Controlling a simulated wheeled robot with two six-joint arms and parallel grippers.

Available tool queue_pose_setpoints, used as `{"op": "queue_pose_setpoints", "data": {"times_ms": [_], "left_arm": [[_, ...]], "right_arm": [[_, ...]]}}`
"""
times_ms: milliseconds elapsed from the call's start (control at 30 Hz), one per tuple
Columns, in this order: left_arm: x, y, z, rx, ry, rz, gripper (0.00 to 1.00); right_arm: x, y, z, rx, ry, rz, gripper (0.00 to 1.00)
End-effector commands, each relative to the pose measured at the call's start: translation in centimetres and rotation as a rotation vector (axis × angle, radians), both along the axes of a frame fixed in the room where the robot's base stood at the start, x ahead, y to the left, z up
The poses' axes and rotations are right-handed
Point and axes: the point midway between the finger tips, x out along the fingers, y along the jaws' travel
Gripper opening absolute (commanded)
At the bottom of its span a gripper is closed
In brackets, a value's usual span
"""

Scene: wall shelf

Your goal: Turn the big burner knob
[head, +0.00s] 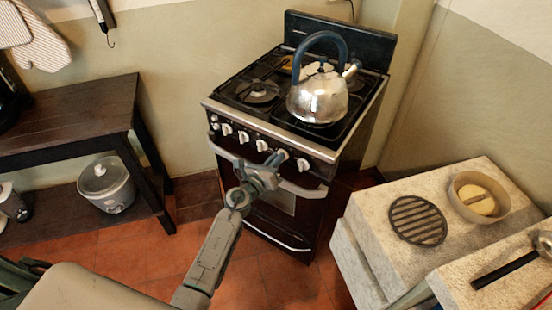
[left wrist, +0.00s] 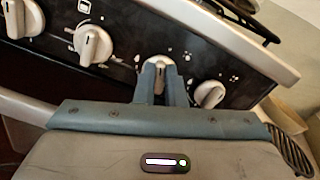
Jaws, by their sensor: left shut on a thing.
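The stove (head: 263,190) has a row of white knobs along its dark front panel. My left gripper (head: 274,162) reaches the right part of that row. In the left wrist view, my left gripper's two fingers (left wrist: 161,78) are closed around the sides of one white knob (left wrist: 159,63), the second from the right end. Its lower part is hidden between the fingers. The end knob (left wrist: 209,94) is just right of the fingers, and another knob (left wrist: 93,45) is to the left. Which knob is the big burner's cannot be told from the markings. My right gripper is not in view.
A shiny kettle (head: 318,98) with a blue handle stands on the front right of the stove top. The oven handle (head: 225,153) runs below the knobs, close to my gripper. A stone counter (head: 375,215) is at the right and a dark wooden table (head: 75,115) at the left.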

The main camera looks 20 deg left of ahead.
Motion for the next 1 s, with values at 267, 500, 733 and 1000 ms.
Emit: {"op": "queue_pose_setpoints", "data": {"times_ms": [267,500,733,1000], "left_arm": [[0.1,0.2,0.1,-0.216,0.061,0.000,0.00],[0.1,0.3,0.0,-0.438,0.120,0.000,0.00],[0.1,0.5,-0.2,-0.645,0.177,0.001,0.00],[0.2,0.5,-0.4,-0.849,0.232,0.000,0.00]], "right_arm": [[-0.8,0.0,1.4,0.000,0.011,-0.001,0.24],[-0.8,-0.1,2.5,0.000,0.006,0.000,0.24],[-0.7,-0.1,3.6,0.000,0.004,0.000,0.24],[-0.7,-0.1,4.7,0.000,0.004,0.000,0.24]]}}
